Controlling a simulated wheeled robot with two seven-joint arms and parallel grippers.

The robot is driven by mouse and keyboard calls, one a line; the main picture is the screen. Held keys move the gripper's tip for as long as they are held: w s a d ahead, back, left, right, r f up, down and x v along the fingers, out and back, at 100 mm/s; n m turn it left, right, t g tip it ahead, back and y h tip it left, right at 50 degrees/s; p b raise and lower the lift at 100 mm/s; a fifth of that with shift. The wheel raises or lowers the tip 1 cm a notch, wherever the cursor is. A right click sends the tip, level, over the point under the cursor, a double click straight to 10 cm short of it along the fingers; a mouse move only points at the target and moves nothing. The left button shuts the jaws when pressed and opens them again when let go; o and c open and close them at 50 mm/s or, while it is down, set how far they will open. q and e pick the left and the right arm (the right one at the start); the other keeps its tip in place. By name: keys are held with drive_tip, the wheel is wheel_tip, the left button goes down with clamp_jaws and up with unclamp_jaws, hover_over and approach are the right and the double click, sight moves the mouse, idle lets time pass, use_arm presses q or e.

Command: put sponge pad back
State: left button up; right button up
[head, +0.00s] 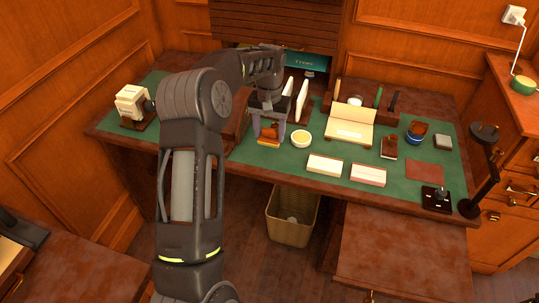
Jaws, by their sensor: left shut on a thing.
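My left gripper (269,128) points down over the green desk top, left of the middle. Its fingers are shut on an orange-brown item (268,133) with a yellow lower edge. The item is at or just above the desk surface; I cannot tell if it touches. A small round white dish (301,139) with a pale yellow middle, which looks like a sponge pad, stands just right of the gripper, apart from it. I cannot tell for sure which of the two is the sponge pad. My right gripper is not in view.
White upright pieces (301,100) stand close behind the gripper. Two pale boxes (325,165) (368,175) lie near the front edge. An open box (351,125) and a blue cup (416,133) stand to the right. A bin (292,227) is below the desk.

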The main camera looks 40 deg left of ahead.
sight(269, 130)
use_arm(q)
drive_tip(key=shift+f, duration=2.3)
drive_tip(key=shift+f+p, duration=0.6)
drive_tip(key=shift+f, duration=1.3)
drive_tip(key=shift+f, duration=0.1)
drive_tip(key=o, duration=1.3)
wheel_tip(269, 130, up, 12)
drive_tip(key=shift+r+b, duration=0.15)
drive_tip(key=shift+b, duration=0.55)
